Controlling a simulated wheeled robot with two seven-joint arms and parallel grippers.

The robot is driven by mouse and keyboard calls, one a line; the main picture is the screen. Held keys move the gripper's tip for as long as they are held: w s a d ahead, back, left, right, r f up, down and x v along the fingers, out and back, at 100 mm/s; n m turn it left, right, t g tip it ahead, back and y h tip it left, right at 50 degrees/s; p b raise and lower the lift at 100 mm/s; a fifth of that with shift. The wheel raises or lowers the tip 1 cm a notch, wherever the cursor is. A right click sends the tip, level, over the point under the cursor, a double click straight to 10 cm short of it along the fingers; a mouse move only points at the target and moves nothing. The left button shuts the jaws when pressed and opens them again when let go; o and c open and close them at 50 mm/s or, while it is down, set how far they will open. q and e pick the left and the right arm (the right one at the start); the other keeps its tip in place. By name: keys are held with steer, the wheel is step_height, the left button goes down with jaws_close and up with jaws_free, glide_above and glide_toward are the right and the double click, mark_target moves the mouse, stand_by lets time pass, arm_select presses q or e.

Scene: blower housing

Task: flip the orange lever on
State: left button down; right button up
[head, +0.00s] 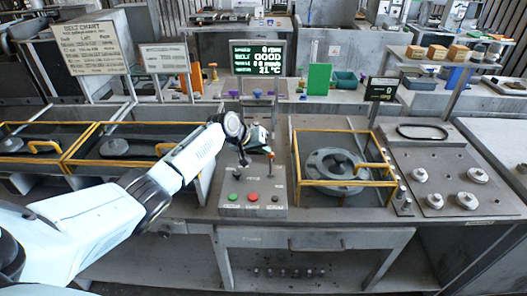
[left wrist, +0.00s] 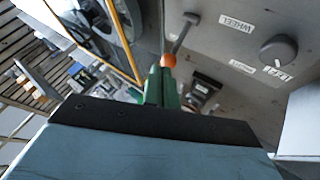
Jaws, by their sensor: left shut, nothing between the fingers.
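The orange lever shows in the left wrist view as a grey shaft with an orange ball tip (left wrist: 168,61), beside a label reading WHEEL. In the head view its small orange tip (head: 271,156) shows above the grey control box (head: 252,184). My left gripper (head: 266,150) reaches in from the left over the box. Its green fingers (left wrist: 160,76) are shut and empty, with their tips right at the orange ball. I cannot tell whether they touch it. My right gripper is not in view.
The box front carries a green button (head: 233,197), a red button (head: 253,197) and a black one. A dark knob (left wrist: 279,50) sits near the lever. A yellow-framed guard (head: 345,184) with a wheel stands to the right. A display (head: 257,58) stands behind.

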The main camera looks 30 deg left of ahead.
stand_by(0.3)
arm_select(q)
steer(key=w+a+r+p+v, duration=0.1)
steer(key=w+p+v, duration=0.1)
steer(key=v, duration=1.1)
steer(key=shift+s+a+r+p, duration=0.25)
steer(key=shift+r+p, duration=0.15)
steer(key=shift+p, duration=0.15)
steer(key=shift+d, duration=0.1)
